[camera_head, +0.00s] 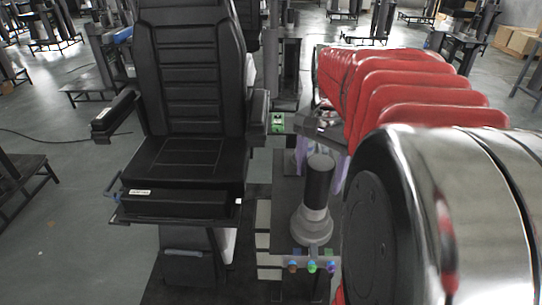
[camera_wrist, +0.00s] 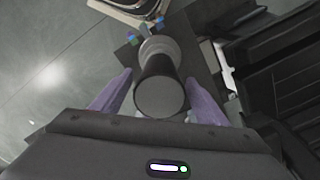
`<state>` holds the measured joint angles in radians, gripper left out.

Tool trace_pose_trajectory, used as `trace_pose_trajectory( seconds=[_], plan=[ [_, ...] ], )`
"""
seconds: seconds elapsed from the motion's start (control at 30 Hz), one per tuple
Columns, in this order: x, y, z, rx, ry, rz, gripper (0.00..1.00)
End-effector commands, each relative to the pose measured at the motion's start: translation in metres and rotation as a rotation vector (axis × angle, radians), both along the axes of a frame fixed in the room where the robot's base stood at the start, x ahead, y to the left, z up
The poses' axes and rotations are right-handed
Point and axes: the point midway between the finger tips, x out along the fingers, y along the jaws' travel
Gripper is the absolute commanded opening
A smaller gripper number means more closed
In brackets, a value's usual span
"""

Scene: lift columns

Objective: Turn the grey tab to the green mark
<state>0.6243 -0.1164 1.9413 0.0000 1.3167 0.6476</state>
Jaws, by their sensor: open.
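A black upright cylinder (camera_head: 319,180) stands on a round grey stepped base (camera_head: 311,226) in the head view. I cannot pick out the grey tab for certain. My gripper (camera_wrist: 160,80) has purple fingers, spread apart on both sides of the black cylinder in the wrist view, with visible gaps. In the head view my gripper (camera_head: 321,163) is partly hidden behind the cylinder.
A black seat (camera_head: 190,160) with armrests stands to the left. My red-covered arm fills the right side of the head view. Other stands and grey floor (camera_head: 60,240) lie around.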

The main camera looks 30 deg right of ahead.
Motion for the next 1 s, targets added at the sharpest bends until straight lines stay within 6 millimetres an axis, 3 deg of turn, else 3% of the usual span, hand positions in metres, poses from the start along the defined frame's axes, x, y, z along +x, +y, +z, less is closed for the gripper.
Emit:
trace_pose_trajectory(
  seconds=[0.2, 0.4, 0.73, 1.0],
  plan=[
    [-0.001, 0.000, -0.033, 0.002, 0.003, -0.001, 0.68],
    [0.000, 0.000, -0.050, 0.001, 0.000, -0.001, 0.68],
    [0.000, -0.001, -0.052, 0.000, 0.000, -0.002, 0.68],
    [0.000, -0.001, -0.052, 0.000, 0.000, -0.002, 0.48]
  ],
)
